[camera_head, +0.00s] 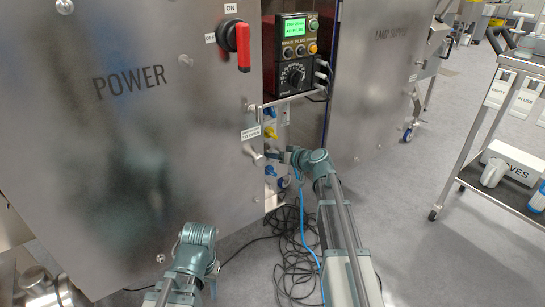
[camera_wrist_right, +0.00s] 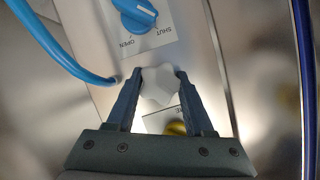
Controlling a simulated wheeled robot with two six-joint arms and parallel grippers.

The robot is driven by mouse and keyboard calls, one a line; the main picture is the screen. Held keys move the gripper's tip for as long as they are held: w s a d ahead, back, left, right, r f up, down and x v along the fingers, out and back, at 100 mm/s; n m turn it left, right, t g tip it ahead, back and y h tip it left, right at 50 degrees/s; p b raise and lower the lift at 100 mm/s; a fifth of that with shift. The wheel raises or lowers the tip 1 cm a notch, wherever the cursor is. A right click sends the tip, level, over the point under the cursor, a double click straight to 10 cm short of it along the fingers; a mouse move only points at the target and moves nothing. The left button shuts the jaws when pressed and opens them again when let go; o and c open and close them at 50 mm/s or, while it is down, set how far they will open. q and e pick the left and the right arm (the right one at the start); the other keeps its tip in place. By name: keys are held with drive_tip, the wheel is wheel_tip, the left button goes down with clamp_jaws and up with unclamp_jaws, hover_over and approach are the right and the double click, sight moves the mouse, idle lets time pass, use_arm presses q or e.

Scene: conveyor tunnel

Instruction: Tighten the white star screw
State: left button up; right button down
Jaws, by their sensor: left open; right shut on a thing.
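The white star screw (camera_wrist_right: 160,86) sits on the metal panel and shows between the two fingertips of my right gripper (camera_wrist_right: 155,84) in the right wrist view. The fingers touch it on both sides, so the gripper is shut on it. In the head view my right gripper (camera_head: 283,156) reaches into the valve strip from the right, and its wrist and fingers hide the screw. My left gripper (camera_head: 213,280) hangs low in front of the POWER cabinet, away from the screw. It is open and mostly hidden by its own wrist.
A blue knob (camera_wrist_right: 134,14) with a SHUT/OPEN label and a yellow part (camera_wrist_right: 176,128) flank the screw. A blue hose (camera_wrist_right: 65,52) runs close by. The POWER door (camera_head: 130,150) stands left of the strip. Black cables (camera_head: 292,268) lie on the floor. A trolley (camera_head: 490,130) stands right.

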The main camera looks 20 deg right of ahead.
drive_tip(key=m+y+b, duration=0.1)
drive_tip(key=m+y, duration=0.1)
drive_tip(key=shift+f+m+b, duration=0.2)
drive_tip(key=shift+m+b, duration=0.15)
drive_tip(key=shift+m, duration=0.05)
drive_tip(key=shift+m+y+b, duration=0.4)
drive_tip(key=shift+m, duration=0.3)
drive_tip(key=shift+r, duration=0.1)
drive_tip(key=shift+c, duration=1.4)
unclamp_jaws()
drive_tip(key=p+v, duration=0.3)
drive_tip(key=v, duration=1.1)
drive_tip(key=shift+w, duration=0.1)
